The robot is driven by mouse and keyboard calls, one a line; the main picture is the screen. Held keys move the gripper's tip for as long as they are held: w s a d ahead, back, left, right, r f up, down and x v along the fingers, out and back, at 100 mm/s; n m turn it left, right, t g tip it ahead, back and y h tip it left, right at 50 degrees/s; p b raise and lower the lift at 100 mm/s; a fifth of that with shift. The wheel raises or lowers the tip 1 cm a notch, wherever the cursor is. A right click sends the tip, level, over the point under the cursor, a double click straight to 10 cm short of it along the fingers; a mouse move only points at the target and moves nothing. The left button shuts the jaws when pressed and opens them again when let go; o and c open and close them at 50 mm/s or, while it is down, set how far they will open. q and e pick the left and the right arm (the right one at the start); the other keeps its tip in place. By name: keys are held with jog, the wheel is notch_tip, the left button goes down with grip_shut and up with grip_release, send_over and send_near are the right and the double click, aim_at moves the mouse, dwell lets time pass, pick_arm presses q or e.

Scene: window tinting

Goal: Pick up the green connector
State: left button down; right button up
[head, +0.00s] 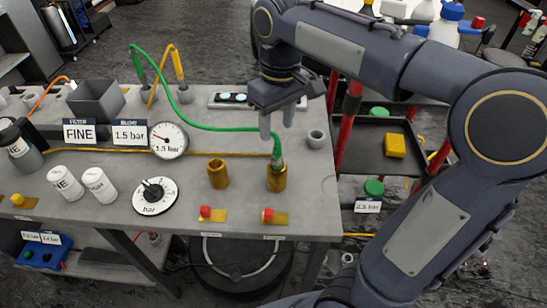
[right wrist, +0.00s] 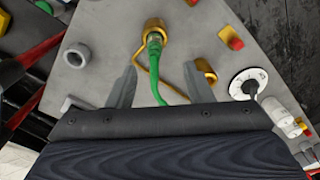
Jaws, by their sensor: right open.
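The green connector (head: 277,153) stands upright in the right brass socket (head: 277,179), with its green hose (head: 205,127) running back and left across the bench. In the right wrist view, the green connector (right wrist: 154,42) also sits in its brass socket (right wrist: 154,24), beyond the fingertips. My right gripper (head: 278,122) is open and empty, above and behind the connector. Its two fingers (right wrist: 158,84) are spread to either side of the green hose in the wrist view, apart from the connector. My left gripper is not in view.
An empty brass socket (head: 217,174) stands left of the green one. A grey ring (head: 316,138) is to the right. Red buttons (head: 268,215) line the front edge. A pressure gauge (head: 168,140) and dial (head: 155,195) stand left. A yellow hose (head: 225,151) crosses the bench.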

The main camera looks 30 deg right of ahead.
aim_at(278, 143)
jog(key=shift+w, duration=0.4)
jog(key=shift+f, duration=0.4)
jog(key=f, duration=0.6)
jog(key=shift+s+d+f, duration=0.1)
jog(key=shift+d+f, duration=0.2)
jog(key=shift+f, duration=0.05)
grip_shut()
